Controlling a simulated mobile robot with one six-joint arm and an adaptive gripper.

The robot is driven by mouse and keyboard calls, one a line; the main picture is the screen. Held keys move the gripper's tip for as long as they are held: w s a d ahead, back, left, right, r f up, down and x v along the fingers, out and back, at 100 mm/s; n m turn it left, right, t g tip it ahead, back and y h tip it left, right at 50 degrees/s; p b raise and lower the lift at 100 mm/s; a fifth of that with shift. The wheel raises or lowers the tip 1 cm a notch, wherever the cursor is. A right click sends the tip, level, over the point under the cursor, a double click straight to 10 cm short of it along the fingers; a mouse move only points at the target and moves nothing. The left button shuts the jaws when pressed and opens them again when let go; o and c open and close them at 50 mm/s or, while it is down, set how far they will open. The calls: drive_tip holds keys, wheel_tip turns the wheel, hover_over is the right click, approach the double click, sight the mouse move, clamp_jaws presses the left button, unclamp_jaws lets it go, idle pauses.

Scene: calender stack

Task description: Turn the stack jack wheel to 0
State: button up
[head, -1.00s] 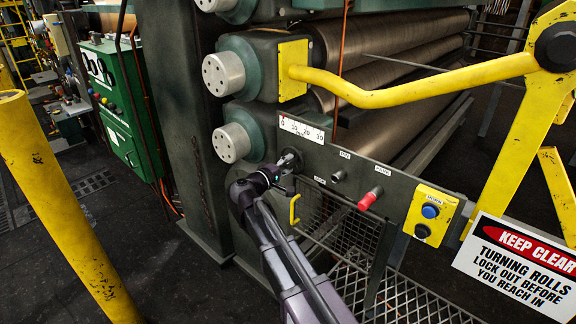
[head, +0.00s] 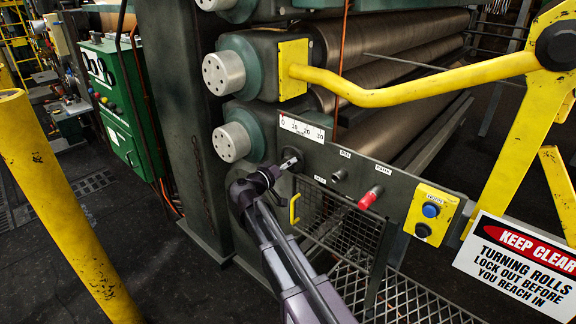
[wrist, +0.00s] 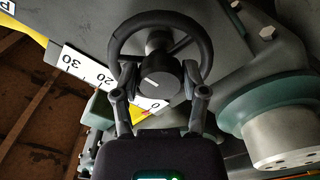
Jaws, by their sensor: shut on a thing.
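The stack jack wheel (wrist: 124,40) shows in the wrist view as a black ring with a dark hub and a short white line on it. My gripper (wrist: 160,92) is shut on the wheel, one finger at each side of the hub; the exact contact is unclear. In the head view my gripper (head: 282,167) covers most of the wheel on the grey panel. The white scale (head: 302,129) reads 0 to 30 from left to right. A small red mark shows by its 0 end. The scale also shows upside down in the wrist view (wrist: 88,72).
Right of the wheel are a dark knob (head: 339,176), a red-capped knob (head: 369,198) and a yellow button box (head: 431,213). A yellow guard bar (head: 400,97) crosses above. A yellow post (head: 62,200) stands at left, with open floor between it and the machine.

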idle(0.4)
drive_tip(key=o, duration=1.2)
drive_tip(key=shift+c, duration=0.2)
drive_tip(key=v, duration=1.2)
